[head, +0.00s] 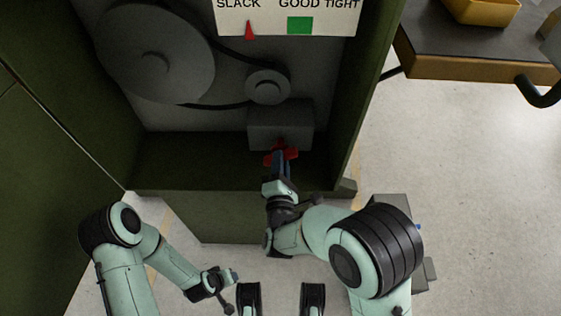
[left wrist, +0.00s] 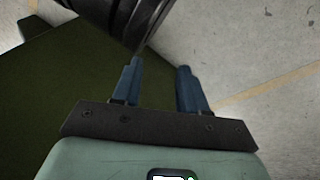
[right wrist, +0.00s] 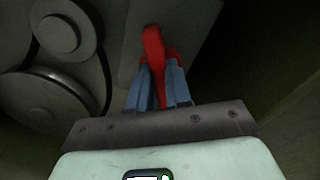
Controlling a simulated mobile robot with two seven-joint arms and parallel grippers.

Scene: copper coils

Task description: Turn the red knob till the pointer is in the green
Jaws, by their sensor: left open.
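The red knob (head: 281,154) sticks out of a grey box (head: 280,125) inside the green cabinet. My right gripper (head: 282,166) reaches it from the front. In the right wrist view the two blue fingers (right wrist: 159,85) are closed on either side of the upright red grip (right wrist: 153,50), with no clear gap. The red pointer (head: 249,30) on the white gauge plate stands left of the green square (head: 300,25), near the word SLACK. My left gripper (head: 232,275) is low at the left, away from the knob; its fingers (left wrist: 158,88) are apart and empty.
A large grey pulley (head: 155,55) and a small one (head: 268,87) carry a dark belt behind the knob. The cabinet's right wall (head: 360,90) is close to my right arm. A workbench (head: 480,68) with a yellow bin (head: 485,10) stands at upper right.

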